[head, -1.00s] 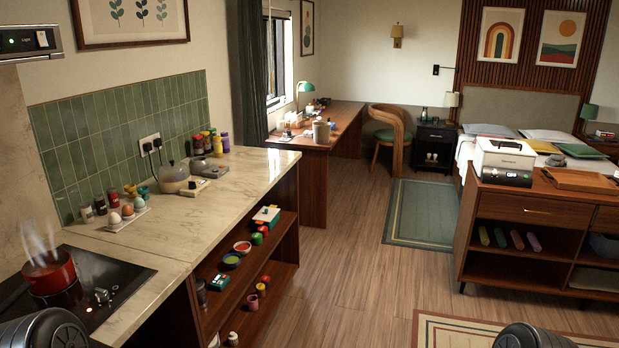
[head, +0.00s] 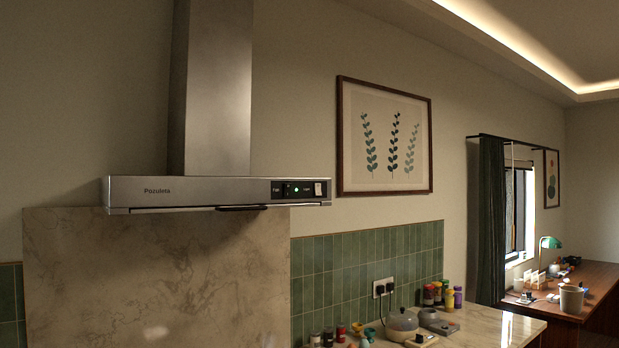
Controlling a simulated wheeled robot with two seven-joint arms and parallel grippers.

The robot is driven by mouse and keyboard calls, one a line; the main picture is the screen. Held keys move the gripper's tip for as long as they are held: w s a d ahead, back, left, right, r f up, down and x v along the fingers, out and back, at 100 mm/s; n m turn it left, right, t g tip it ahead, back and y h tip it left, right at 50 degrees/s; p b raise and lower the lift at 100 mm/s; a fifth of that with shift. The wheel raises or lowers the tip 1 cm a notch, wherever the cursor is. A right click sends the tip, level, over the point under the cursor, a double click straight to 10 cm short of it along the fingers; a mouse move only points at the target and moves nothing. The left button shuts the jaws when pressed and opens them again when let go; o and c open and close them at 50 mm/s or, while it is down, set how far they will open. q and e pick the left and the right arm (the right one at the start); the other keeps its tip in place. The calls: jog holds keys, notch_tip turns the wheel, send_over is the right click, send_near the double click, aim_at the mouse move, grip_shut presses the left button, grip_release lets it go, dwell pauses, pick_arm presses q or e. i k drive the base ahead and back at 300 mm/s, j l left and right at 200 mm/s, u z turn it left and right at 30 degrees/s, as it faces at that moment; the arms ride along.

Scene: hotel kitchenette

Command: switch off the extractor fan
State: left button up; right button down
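The extractor fan hood (head: 215,188) is a steel canopy with a tall chimney (head: 215,90) on the wall at the left of the head view. At the right end of its front edge is a dark control panel (head: 290,189) with small labels. A rocker marked "Fan" (head: 277,189) is at its left, beside a lit green light (head: 296,190). A pale switch (head: 318,189) is at its right end, by a second label that seems to read "Light". Neither of my grippers shows in the view.
A marble splashback (head: 150,275) is below the hood. The counter (head: 485,328) at lower right holds a grey lidded pot (head: 401,322), several spice jars and small items. A framed plant print (head: 384,138) hangs right of the hood. The space before the panel looks clear.

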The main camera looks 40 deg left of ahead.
aim_at(288, 187)
jog(key=u, duration=1.8)
